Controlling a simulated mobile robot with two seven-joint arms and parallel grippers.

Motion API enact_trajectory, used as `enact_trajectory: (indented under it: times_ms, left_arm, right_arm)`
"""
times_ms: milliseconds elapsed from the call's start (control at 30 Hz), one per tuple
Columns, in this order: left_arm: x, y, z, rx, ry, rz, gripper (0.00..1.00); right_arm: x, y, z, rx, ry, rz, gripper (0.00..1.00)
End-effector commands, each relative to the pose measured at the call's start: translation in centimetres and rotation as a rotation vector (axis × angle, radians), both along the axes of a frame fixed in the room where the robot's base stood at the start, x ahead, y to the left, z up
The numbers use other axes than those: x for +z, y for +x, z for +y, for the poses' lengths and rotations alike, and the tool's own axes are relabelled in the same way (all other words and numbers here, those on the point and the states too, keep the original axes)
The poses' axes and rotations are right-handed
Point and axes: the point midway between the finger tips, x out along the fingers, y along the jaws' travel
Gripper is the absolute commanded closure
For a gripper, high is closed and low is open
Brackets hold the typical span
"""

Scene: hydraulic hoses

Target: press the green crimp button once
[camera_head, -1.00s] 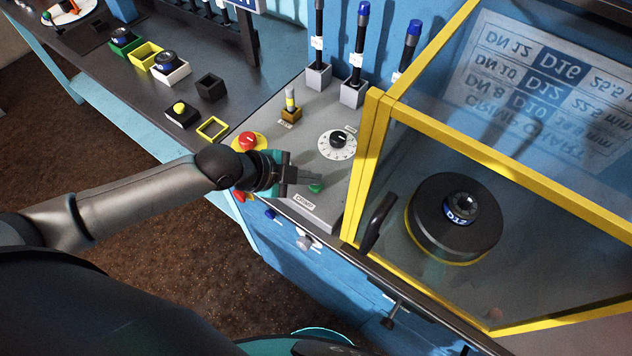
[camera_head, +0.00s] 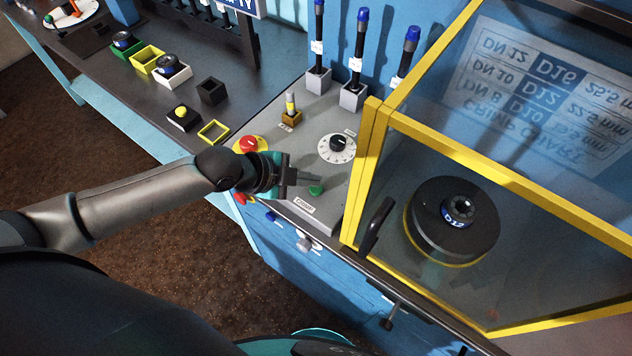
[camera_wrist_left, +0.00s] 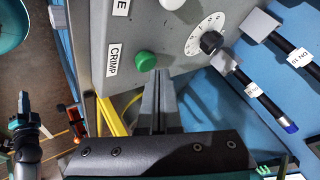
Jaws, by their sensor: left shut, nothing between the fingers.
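The green crimp button (camera_head: 316,190) is a round cap on the grey control panel, beside the CRIMP label (camera_head: 304,205). In the left wrist view the button (camera_wrist_left: 145,61) is fully visible, just beyond my fingertips. My left gripper (camera_head: 318,179) is shut and empty, its fingers pointing at the button from the left. The fingertips are very close to the button; whether they touch it I cannot tell. In the left wrist view the left gripper (camera_wrist_left: 157,75) shows its fingers together. What looks like my right gripper (camera_wrist_left: 24,100) is at the left edge, its jaws unclear.
A red stop button (camera_head: 248,144), a lever (camera_head: 291,106) and a dial (camera_head: 338,145) share the panel. The yellow-framed guard (camera_head: 368,165) stands close on the right, with a dark die marked D12 (camera_head: 455,228) behind it. Hoses (camera_head: 358,48) stand behind.

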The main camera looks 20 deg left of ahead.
Motion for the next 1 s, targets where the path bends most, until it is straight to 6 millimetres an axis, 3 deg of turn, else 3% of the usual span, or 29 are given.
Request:
enact_trajectory:
  times_ms: [467,1000]
  left_arm:
    - [0.8,0.0,0.0,0.000,-0.001,-0.002,1.00]
    - [5.6,0.1,0.0,-0.001,-0.001,-0.003,1.00]
  right_arm:
    - [0.7,0.0,0.0,0.000,0.000,0.000,1.00]
    - [5.5,0.0,0.0,0.000,0.000,0.000,1.00]
